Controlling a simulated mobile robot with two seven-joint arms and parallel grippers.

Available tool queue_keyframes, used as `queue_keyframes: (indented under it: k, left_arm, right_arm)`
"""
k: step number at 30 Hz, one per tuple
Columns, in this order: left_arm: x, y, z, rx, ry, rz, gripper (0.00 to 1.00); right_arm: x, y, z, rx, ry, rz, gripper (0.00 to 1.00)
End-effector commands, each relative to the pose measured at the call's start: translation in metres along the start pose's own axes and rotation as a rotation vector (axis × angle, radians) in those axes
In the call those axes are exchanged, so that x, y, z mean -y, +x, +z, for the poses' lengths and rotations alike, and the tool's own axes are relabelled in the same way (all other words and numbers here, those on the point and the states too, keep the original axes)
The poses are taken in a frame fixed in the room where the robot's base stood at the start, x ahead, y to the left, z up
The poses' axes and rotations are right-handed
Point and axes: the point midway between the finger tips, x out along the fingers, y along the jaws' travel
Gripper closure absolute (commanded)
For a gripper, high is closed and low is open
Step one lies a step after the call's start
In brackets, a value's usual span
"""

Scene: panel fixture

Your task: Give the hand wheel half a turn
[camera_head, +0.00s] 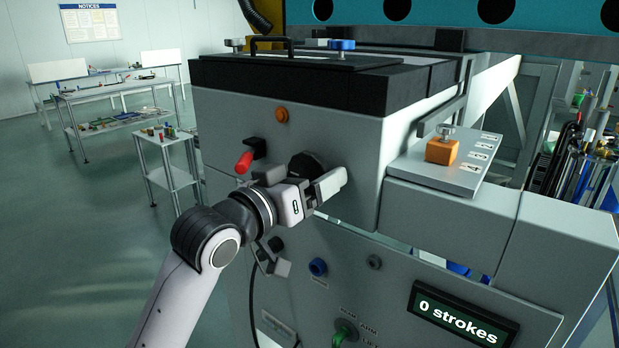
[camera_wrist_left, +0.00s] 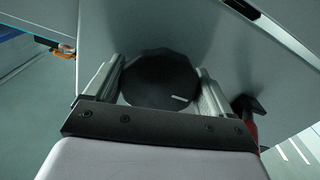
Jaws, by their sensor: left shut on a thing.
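The hand wheel (camera_wrist_left: 160,78) is a dark round knob with a faceted rim and a short pale mark near its lower right in the left wrist view. In the head view the hand wheel (camera_head: 306,164) shows partly on the front of the grey machine, behind my gripper. My left gripper (camera_head: 322,180) is shut on it. In the left wrist view the two fingers of the left gripper (camera_wrist_left: 160,90) lie on either side of the wheel. My right gripper is not in view.
A red-handled lever (camera_head: 245,161) sticks out left of the wheel, close to my gripper. An orange button (camera_head: 282,114) is above. Below are a blue knob (camera_head: 318,267) and a display (camera_head: 462,315) reading "0 strokes". A ledge with an orange block (camera_head: 441,151) juts out at right.

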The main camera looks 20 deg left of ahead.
Motion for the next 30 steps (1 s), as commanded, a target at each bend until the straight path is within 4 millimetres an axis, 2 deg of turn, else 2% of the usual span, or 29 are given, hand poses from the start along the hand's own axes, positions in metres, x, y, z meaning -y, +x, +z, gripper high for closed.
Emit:
queue_keyframes:
  k: [10,11,12,22,30]
  left_arm:
    - [0.0,0.0,0.0,0.0,-0.003,0.001,0.47]
    - [0.0,0.0,0.0,0.0,-0.002,0.001,0.07]
    - [0.0,0.0,0.0,0.0,-0.002,0.001,0.0]
    - [0.0,-0.005,0.0,-0.001,-0.001,0.001,0.0]
    - [0.001,-0.04,0.001,-0.001,-0.001,0.0,0.0]
  right_arm:
    - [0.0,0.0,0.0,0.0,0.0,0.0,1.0]
    - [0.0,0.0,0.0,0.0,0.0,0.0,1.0]
    - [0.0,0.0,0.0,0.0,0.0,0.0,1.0]
    - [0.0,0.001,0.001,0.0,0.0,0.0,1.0]
    - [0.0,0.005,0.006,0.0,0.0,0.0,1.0]
